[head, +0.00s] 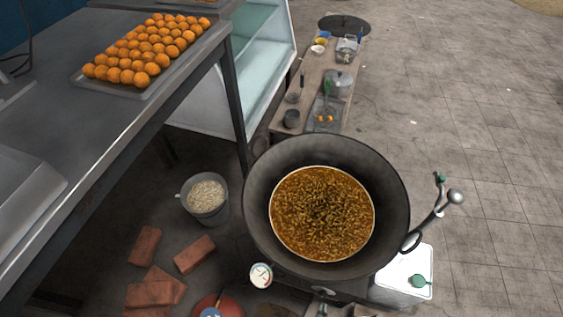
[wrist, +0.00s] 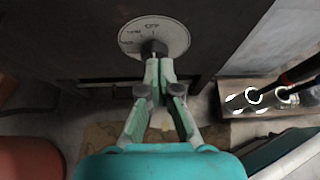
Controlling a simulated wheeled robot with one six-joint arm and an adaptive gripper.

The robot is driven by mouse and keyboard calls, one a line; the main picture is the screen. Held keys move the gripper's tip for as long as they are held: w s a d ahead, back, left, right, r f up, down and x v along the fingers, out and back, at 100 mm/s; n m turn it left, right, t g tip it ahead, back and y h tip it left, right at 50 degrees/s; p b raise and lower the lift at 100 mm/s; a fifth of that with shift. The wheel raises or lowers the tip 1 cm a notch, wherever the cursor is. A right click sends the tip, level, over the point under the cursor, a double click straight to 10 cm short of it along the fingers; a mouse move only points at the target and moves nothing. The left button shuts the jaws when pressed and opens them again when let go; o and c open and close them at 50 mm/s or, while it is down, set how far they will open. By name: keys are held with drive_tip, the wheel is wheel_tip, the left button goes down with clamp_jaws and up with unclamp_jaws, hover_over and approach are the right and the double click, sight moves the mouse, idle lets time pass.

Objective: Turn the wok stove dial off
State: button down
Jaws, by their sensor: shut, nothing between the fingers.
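The wok stove dial shows in the wrist view as a white round plate (wrist: 170,33) with a dark knob (wrist: 154,46) at its middle, on the dark stove front (wrist: 70,38). The word at the top of the plate looks like OFF; other marks are too small to read surely. My gripper (wrist: 158,64) is shut and empty, its fingertips at the lower edge of the knob. I cannot tell whether they touch it. In the head view the wok (head: 259,185) holds brown, bubbling-looking contents. The dial and my gripper are not clearly visible there.
A bucket (head: 206,205) of pale grains and several bricks (head: 194,254) lie on the floor to the left. A metal table (head: 95,135) carries a tray of orange balls. The tiled floor at right is mostly clear.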

drive_tip(key=shift+s+a, duration=0.4)
drive_tip(key=shift+s, duration=0.45)
